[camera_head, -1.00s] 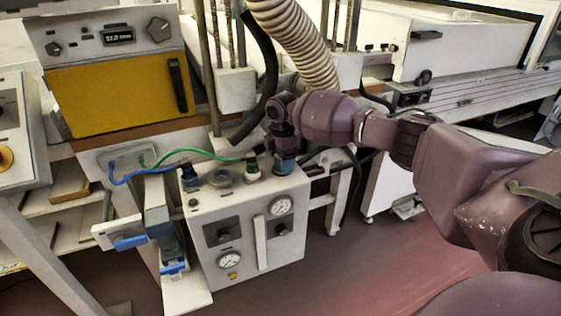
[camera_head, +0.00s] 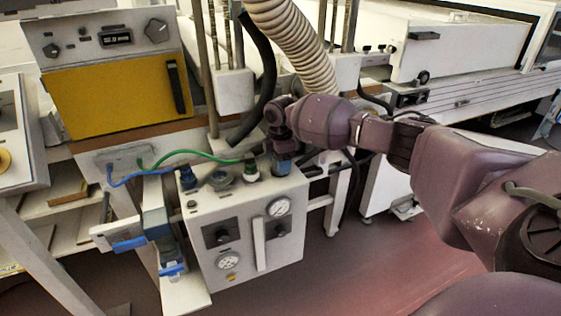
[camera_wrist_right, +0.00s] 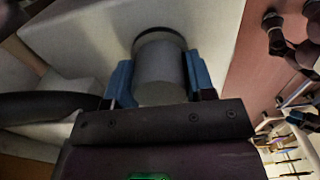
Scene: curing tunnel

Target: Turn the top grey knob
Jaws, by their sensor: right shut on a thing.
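The grey knob (camera_wrist_right: 161,72) is a smooth round cylinder that stands out from a pale surface in the right wrist view. My right gripper (camera_wrist_right: 160,82) has its two blue fingers on opposite sides of it and is shut on it. In the head view my right gripper (camera_head: 284,165) points down at the top right back corner of the white control box (camera_head: 205,245). The knob is hidden there behind the fingers. My left gripper is not in view.
A grey round cap (camera_head: 219,180) sits further left. Gauges and a vertical white handle (camera_head: 259,243) are on the front. A ribbed hose (camera_head: 292,42) hangs close above.

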